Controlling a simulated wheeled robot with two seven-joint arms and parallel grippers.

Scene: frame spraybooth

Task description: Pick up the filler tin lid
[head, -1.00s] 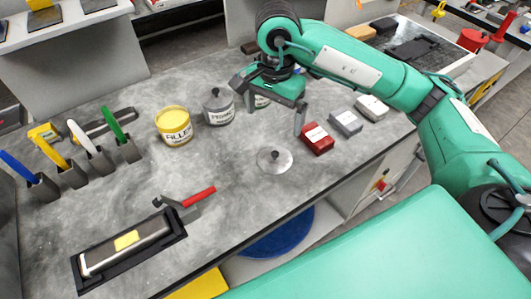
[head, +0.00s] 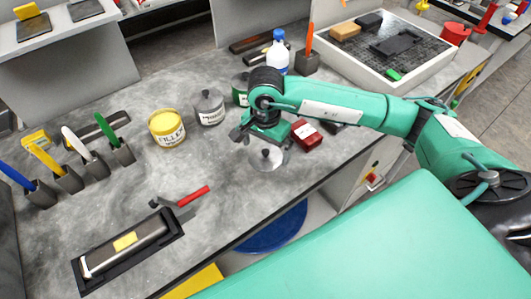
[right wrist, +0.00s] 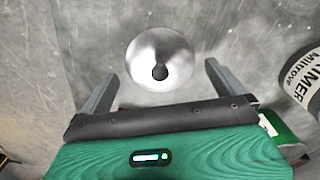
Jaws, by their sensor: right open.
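The filler tin lid, a round silver disc with a dark knob, lies on the grey bench (head: 266,160). It also shows in the right wrist view (right wrist: 160,48), its knob near the line between the fingertips. The yellow filler tin (head: 167,128) stands to the left of it on the bench. My right gripper (head: 263,143) is open and empty, above the lid and partly covering its far side. In the right wrist view its two fingers (right wrist: 160,70) are spread to either side of the knob. I cannot tell whether they touch the lid. My left gripper is not in view.
A grey primer tin (head: 209,108) and a green tin (head: 240,90) stand behind the gripper. A red block (head: 306,135) sits close on its right. A red-handled tool (head: 192,196) lies to the left front. The bench between the lid and that tool is clear.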

